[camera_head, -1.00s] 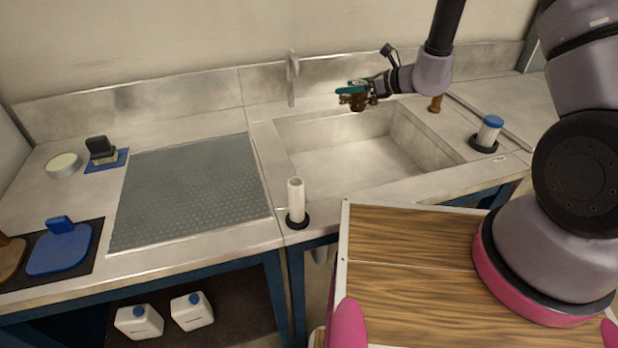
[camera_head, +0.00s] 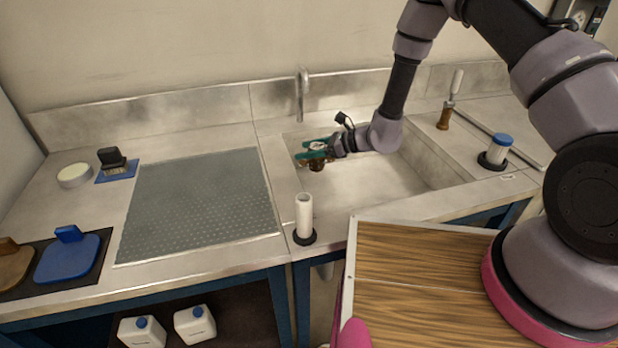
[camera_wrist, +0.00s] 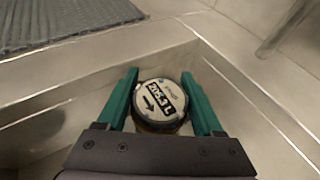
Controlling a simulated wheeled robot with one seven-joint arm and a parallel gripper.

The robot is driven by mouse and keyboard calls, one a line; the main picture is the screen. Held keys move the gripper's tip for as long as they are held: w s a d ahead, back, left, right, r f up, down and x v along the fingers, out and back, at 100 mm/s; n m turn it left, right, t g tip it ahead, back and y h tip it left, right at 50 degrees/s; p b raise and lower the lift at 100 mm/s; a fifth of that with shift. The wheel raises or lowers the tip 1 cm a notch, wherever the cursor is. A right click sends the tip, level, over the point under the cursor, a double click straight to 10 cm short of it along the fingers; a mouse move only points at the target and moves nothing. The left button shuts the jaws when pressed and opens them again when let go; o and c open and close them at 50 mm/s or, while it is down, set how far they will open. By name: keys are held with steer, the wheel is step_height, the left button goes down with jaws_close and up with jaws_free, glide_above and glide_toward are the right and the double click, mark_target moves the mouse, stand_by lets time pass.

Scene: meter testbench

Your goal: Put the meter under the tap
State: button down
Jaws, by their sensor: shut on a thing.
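The meter (camera_head: 317,163) is a brass body with a round white dial. In the wrist view its dial (camera_wrist: 160,102) faces up, with a dark number strip and a black arrow. My gripper (camera_head: 318,151) is shut on it, one green finger on each side, as the wrist view (camera_wrist: 160,90) also shows. The meter is held in or over the left rear part of the sink basin (camera_head: 375,190). The tap (camera_head: 300,95) is a grey metal spout at the back edge, behind and slightly left of the meter. A grey tube, likely the tap (camera_wrist: 284,28), shows at the wrist view's upper right.
A white cylinder in a black ring (camera_head: 304,215) stands at the basin's front left corner. A grey textured mat (camera_head: 197,205) lies left of the sink. The basin's walls surround the gripper.

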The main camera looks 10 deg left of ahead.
step_height(320, 180, down, 10)
steer(key=shift+r, duration=0.1)
stand_by(0.4)
steer(key=shift+c, duration=0.2)
jaws_free()
